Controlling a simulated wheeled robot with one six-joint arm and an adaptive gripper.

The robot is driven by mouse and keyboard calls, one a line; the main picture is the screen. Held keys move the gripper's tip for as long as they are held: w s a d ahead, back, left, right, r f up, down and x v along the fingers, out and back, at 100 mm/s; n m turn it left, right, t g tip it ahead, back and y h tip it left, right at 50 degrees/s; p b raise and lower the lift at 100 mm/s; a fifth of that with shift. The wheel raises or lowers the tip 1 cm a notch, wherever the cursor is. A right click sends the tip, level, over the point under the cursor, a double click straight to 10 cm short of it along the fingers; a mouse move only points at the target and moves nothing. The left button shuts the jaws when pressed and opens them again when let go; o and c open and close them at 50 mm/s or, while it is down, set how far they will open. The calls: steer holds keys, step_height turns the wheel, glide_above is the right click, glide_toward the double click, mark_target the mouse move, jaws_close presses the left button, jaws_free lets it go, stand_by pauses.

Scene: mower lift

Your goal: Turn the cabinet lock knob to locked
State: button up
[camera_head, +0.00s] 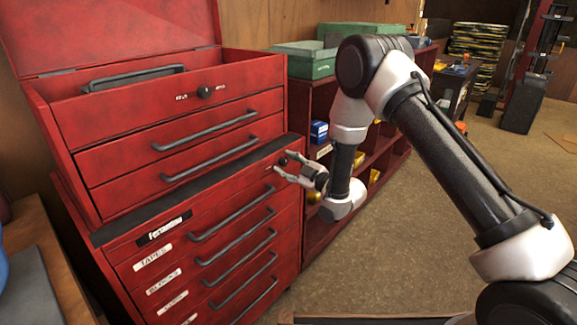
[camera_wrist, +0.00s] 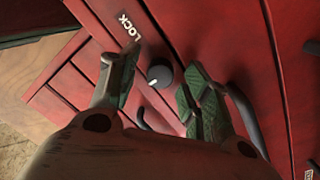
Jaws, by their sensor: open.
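The lock knob (camera_wrist: 159,74) is a small round dark knob with a pale mark on its rim, on the red front of the tool cabinet (camera_head: 150,238). A white LOCK label (camera_wrist: 130,26) is beside it in the wrist view. In the head view the knob (camera_head: 283,161) is a dark dot at the upper right of the lower cabinet. My gripper (camera_wrist: 162,76) is open, with one green-padded finger on each side of the knob and gaps between. In the head view my gripper (camera_head: 284,168) is at the cabinet's right front corner. Which way the knob is turned is unclear.
A red top chest (camera_head: 120,124) with an open lid and another dark knob (camera_head: 204,91) stands on the cabinet. Drawer handles (camera_head: 235,226) stick out below my gripper. A red shelf (camera_head: 313,105) with green bins (camera_head: 306,64) is to the right. The floor (camera_head: 400,210) there is open.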

steer(key=c, duration=1.1)
steer(key=shift+o, duration=0.2)
steer(key=shift+m, duration=0.3)
steer(key=m, duration=0.3)
steer(key=shift+m, duration=0.3)
steer(key=m, duration=0.4)
steer(key=shift+g, duration=0.3)
steer(key=m, duration=0.4)
steer(key=shift+m, duration=0.3)
steer(key=shift+m+g, duration=0.3)
steer(key=shift+m, duration=1.9)
